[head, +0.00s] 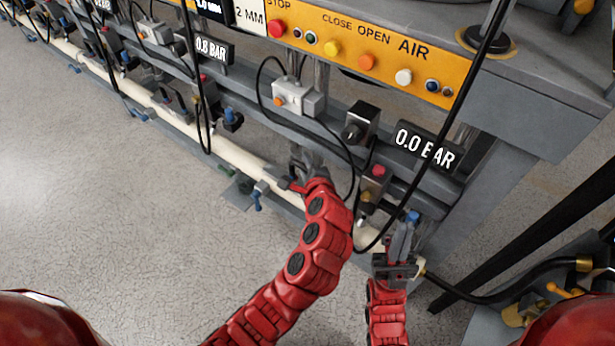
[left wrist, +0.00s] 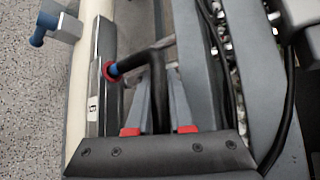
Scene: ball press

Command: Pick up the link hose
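My left gripper (head: 308,163) reaches in at the machine's lower rail, beside the cream pipe. In the left wrist view its two grey fingers (left wrist: 158,88) stand on either side of a dark bent hose-like piece (left wrist: 138,60), perhaps the link hose. That piece ends at the left in a red ring and blue tip. I cannot tell whether the fingers press on it. My right gripper (head: 403,240) is at the pipe's right end, with a blue-topped part (head: 413,216) beside its fingers. Its fingertips are too small to judge.
The cream pipe (head: 235,155) runs along the machine's lower side. Loose black cables (head: 461,105) hang in front of the orange panel (head: 355,52). A black hose (head: 505,296) with a brass fitting (head: 584,264) lies at lower right. The floor at left is clear.

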